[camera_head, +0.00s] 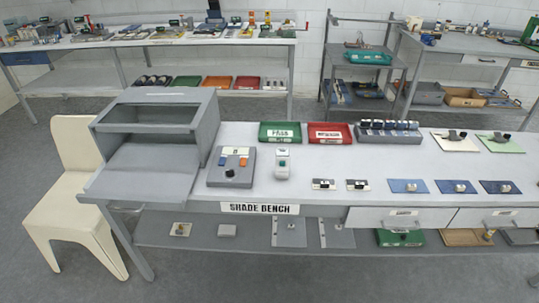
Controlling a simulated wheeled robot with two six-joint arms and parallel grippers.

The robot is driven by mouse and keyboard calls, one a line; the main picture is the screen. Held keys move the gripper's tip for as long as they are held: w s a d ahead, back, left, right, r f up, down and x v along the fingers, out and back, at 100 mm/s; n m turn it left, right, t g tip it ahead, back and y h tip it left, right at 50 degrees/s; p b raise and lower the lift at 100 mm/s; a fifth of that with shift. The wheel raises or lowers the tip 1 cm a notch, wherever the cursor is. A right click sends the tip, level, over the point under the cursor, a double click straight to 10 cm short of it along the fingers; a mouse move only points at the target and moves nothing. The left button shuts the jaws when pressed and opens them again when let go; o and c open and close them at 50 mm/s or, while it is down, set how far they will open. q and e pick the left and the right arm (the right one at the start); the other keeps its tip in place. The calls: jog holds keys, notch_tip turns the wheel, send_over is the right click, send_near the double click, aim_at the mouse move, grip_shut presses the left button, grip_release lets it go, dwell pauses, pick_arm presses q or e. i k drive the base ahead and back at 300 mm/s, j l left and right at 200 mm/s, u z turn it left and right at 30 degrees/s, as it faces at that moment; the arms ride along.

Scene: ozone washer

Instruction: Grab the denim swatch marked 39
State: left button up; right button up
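Three blue denim-like swatches lie flat in a row at the front right of the bench top: a lighter left swatch (399,186), a middle swatch (448,187) and a darker right swatch (487,188). Neither of my grippers is in view.
The shade bench (300,188) carries a grey booth (205,125), a control box (215,177), a green PASS tray (280,141), a red tray (331,142) and a grey rack (388,139). A cream chair (75,195) stands at left. Grey floor is clear in front.

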aim_at(446, 186)
jog(key=z, duration=1.4)
jog(key=u, duration=0.25)
jog(key=i+l+u, duration=0.15)
jog(key=l+u, duration=0.25)
jog(key=i+l+u, duration=0.15)
jog(key=u, duration=0.25)
jog(key=l+u, duration=0.4)
jog(key=i+l, duration=0.05)
